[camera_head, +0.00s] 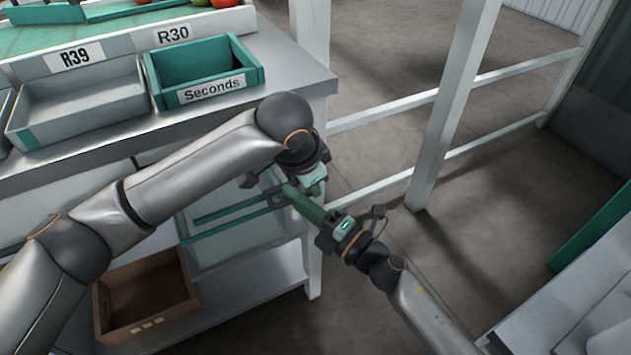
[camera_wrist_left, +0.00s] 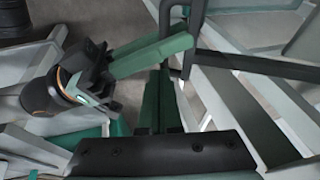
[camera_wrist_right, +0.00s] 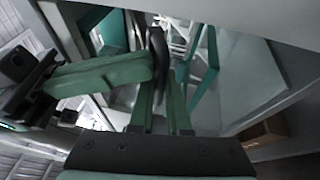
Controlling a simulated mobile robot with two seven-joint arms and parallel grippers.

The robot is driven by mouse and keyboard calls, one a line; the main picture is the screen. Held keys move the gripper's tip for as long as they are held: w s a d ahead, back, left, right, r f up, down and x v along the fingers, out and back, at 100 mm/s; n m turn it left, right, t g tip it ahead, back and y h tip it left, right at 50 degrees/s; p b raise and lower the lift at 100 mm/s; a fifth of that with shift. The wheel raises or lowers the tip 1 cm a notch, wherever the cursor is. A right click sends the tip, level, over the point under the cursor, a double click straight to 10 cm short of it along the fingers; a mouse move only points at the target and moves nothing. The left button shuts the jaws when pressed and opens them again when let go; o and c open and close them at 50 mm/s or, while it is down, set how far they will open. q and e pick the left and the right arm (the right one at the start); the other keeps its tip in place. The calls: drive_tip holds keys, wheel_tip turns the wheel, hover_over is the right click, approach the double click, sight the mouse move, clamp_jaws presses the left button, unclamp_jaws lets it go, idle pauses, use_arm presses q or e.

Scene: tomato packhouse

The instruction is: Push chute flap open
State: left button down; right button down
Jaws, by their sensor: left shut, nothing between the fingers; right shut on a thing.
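A pale, see-through panel with green edges (camera_head: 225,228), which looks like the chute flap, is under the bench's right end. It also shows in the right wrist view (camera_wrist_right: 205,80). My right gripper (camera_head: 287,192) reaches in from the lower right, its green fingers shut on a dark handle-like bar (camera_wrist_right: 156,50) beside the panel. My left gripper (camera_head: 310,180) is close to it from above; its fingers are mostly hidden in the head view. In the left wrist view its green fingers (camera_wrist_left: 160,95) are together and empty, close beside the right gripper's fingers (camera_wrist_left: 150,56).
The bench (camera_head: 318,90) carries a green Seconds bin (camera_head: 254,76) and a grey R39 tray (camera_head: 85,100). A brown box (camera_head: 185,305) stands on the lower shelf (camera_head: 275,278). White posts and rails (camera_head: 450,105) stand behind. The floor at right centre (camera_head: 480,220) is clear.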

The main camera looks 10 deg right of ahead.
use_arm(q)
drive_tip(key=shift+f, duration=0.1)
use_arm(e)
drive_tip(key=shift+s+f, duration=0.1)
drive_tip(key=shift+f, duration=0.25)
